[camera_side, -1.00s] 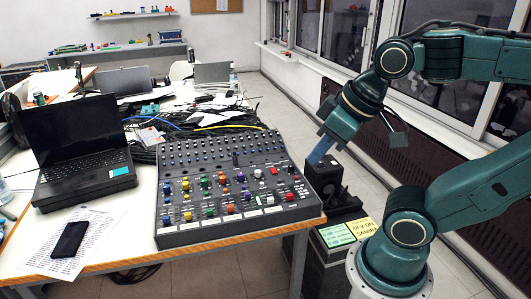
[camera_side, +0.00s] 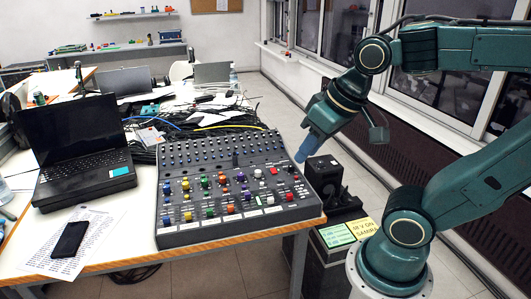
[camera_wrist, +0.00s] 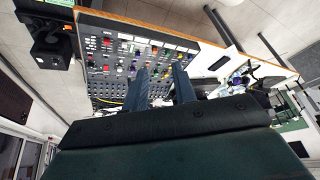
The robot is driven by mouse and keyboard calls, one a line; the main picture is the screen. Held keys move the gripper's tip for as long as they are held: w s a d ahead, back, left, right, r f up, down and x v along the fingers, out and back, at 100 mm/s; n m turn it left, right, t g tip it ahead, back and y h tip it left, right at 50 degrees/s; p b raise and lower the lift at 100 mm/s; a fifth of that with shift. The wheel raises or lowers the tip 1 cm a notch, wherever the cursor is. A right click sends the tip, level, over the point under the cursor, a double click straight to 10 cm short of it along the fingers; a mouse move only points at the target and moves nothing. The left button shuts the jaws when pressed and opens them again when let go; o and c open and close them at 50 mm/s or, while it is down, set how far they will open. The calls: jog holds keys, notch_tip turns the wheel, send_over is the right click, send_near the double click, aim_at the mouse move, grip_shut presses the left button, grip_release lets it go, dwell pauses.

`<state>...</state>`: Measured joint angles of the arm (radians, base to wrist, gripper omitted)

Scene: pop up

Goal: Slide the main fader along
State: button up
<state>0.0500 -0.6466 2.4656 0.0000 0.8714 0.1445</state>
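The mixing console (camera_side: 225,190), a dark slanted panel with rows of coloured knobs, sits on the white table; it also shows in the wrist view (camera_wrist: 120,62). A small dark upright piece (camera_side: 235,159) stands out in its upper middle. I cannot tell which control is the main fader. My gripper (camera_side: 301,158), with blue fingers, points down-left in the air near the console's right edge, apart from it. In the wrist view its two fingers (camera_wrist: 160,69) are apart with nothing between them, and they hide part of the panel.
A black box-like device (camera_side: 324,175) stands just right of the console, near my gripper. An open laptop (camera_side: 80,145), papers and a black phone (camera_side: 70,239) lie to the left. Cables (camera_side: 220,118) are heaped behind the console. The air above the console is clear.

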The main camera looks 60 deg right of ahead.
jog(key=w+d+f+m+g, duration=0.1)
jog(key=w+d+f+m, duration=0.25)
jog(key=w+m, duration=0.3)
jog(key=m+g, duration=0.4)
jog(key=m, duration=1.4)
send_near(290, 194)
jog(key=shift+w+a, duration=0.15)
jog(key=shift+d+f, duration=0.25)
jog(key=shift+f, duration=0.2)
jog(key=shift+f, duration=0.2)
jog(key=shift+f, duration=3.75)
grip_shut()
